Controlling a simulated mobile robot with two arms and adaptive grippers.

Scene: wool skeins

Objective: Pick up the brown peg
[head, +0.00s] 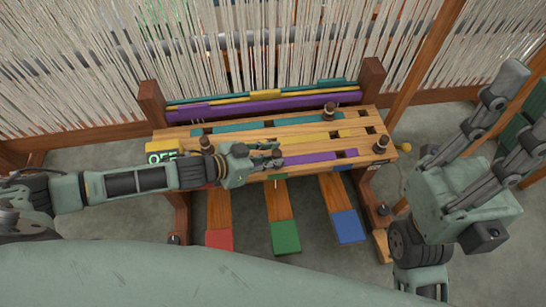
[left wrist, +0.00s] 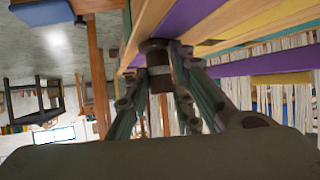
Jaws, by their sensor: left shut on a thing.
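The brown peg (left wrist: 159,78) shows in the left wrist view between my left fingers, with a wider dark cap and a grey band. My left gripper (head: 277,158) is shut on it at the front of the slatted wooden bench (head: 290,125). In the head view the held peg is hard to make out behind the fingers. In the left wrist view the peg's cap end is close to the slats; I cannot tell whether it touches. My right gripper (head: 525,108) is open and empty, raised at the right, apart from the bench.
Other dark pegs stand on the bench at the back (head: 329,111), right (head: 379,145) and left (head: 206,143). Red (head: 219,239), green (head: 286,237) and blue (head: 348,227) pedals lie below. Loom threads (head: 260,45) hang behind. A wooden post (head: 425,75) stands near my right gripper.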

